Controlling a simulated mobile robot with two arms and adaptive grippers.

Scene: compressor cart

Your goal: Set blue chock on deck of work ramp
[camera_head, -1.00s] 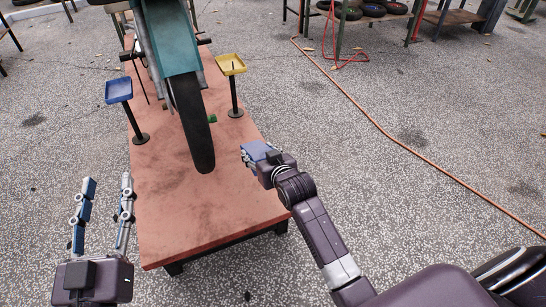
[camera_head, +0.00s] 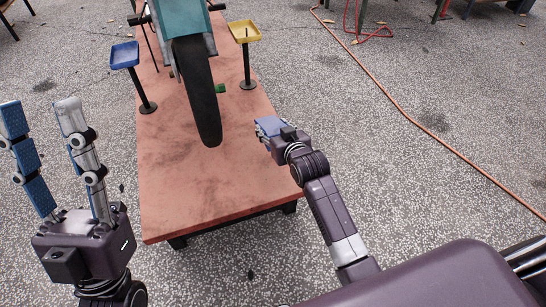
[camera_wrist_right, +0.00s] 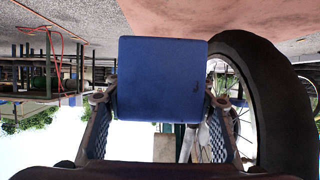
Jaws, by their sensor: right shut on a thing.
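The work ramp (camera_head: 180,205) has a reddish deck with a motorcycle standing on it. My right gripper (camera_head: 268,130) is at the deck's right edge, to the right of the front tyre. In the right wrist view it is shut on the blue chock (camera_wrist_right: 162,80), a blue block held between its two fingers. In the head view the chock is mostly hidden by the gripper. I cannot tell whether it touches the deck. My left gripper (camera_head: 42,125) is open and empty, to the left of the ramp, above the floor.
The front tyre (camera_head: 200,100) stands on the deck; a green object (camera_head: 221,88) lies beside it. A blue tray stand (camera_head: 126,56) and a yellow tray stand (camera_head: 244,34) flank the motorcycle. The deck's near part is bare. An orange hose (camera_head: 385,95) crosses the floor at right.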

